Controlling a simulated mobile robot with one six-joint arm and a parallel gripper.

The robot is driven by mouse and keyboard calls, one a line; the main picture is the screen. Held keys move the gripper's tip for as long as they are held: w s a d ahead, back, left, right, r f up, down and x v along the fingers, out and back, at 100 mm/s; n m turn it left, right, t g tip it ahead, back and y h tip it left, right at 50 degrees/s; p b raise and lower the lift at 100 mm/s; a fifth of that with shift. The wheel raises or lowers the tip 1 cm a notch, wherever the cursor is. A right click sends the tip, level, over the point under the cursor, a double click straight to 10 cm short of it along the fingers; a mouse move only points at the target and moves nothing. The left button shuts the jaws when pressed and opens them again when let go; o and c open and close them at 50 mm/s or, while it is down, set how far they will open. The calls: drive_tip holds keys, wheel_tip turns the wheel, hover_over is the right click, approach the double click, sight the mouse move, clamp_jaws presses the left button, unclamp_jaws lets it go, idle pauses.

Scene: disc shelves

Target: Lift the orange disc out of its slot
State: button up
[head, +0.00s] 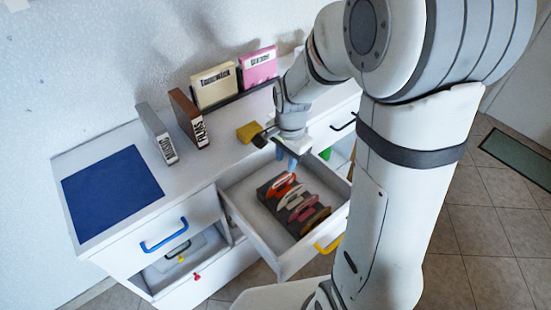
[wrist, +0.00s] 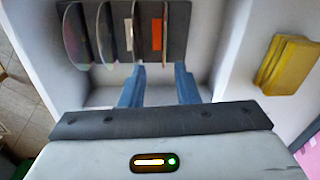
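The orange disc (head: 279,185) stands on edge in the dark slotted rack (head: 267,193) inside the open drawer, at the end nearest the cabinet. In the wrist view the orange disc (wrist: 157,35) shows nearly edge-on at the right of the row. My gripper (head: 286,162) is over the cabinet end of the drawer, close to the disc. In the wrist view my gripper (wrist: 160,70) has its two blue fingers wide apart, with nothing between the tips. The orange disc lies ahead of the gap and appears apart from both fingers. The slot bottom is hidden.
Several other discs, including a pink disc (head: 303,212), share the rack. A yellow block (head: 249,132) lies on the cabinet top near my wrist; upright cases (head: 187,117) stand further left. A blue mat (head: 112,194) is clear.

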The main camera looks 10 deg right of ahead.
sight(281, 178)
drive_tip(key=shift+m, duration=0.6)
drive_tip(key=f, duration=0.6)
drive_tip(key=w+a+f, duration=0.1)
drive_tip(key=f, duration=0.3)
drive_tip(key=shift+f+b, duration=0.1)
drive_tip(key=shift+b, duration=0.25)
clamp_jaws()
